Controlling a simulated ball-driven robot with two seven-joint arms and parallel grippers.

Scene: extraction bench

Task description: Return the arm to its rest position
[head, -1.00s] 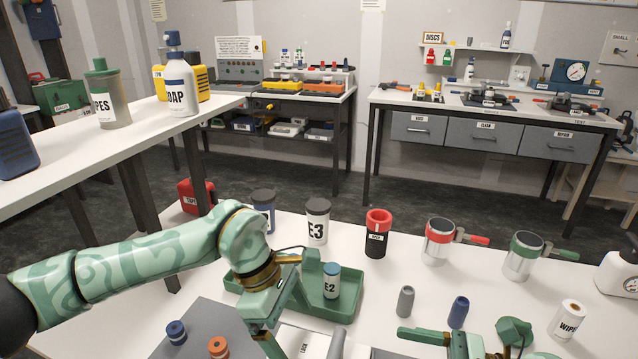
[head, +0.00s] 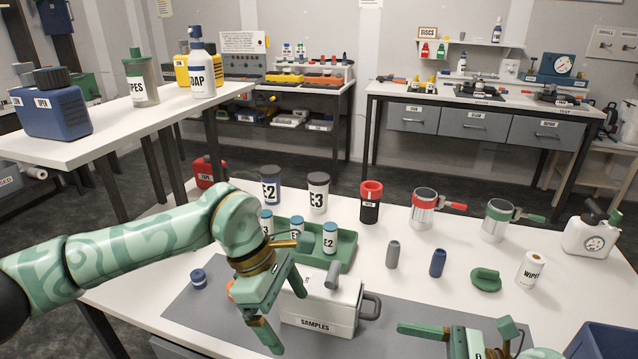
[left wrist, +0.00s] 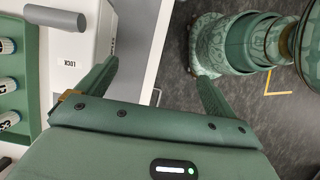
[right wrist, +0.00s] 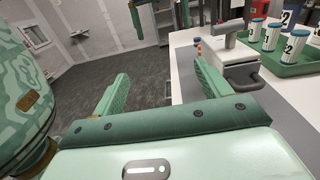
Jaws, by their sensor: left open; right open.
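My left gripper (head: 290,322) hangs open and empty in front of the white SAMPLES box (head: 322,306). In the left wrist view its fingers (left wrist: 158,75) are apart, with the box's edge beside the left finger; contact cannot be told. My right gripper (head: 455,328) is at the bottom of the head view, over the bench's front side. The left arm (head: 150,248) stretches out from the left; most of the right arm is out of view.
A green tray (head: 345,252) with blue-capped vials lies behind the box. Jars E2 (head: 271,192) and E3 (head: 318,197), a red-topped black cup (head: 370,207) and two handled cans stand behind. The grey mat (head: 400,322) has bare room right of the box.

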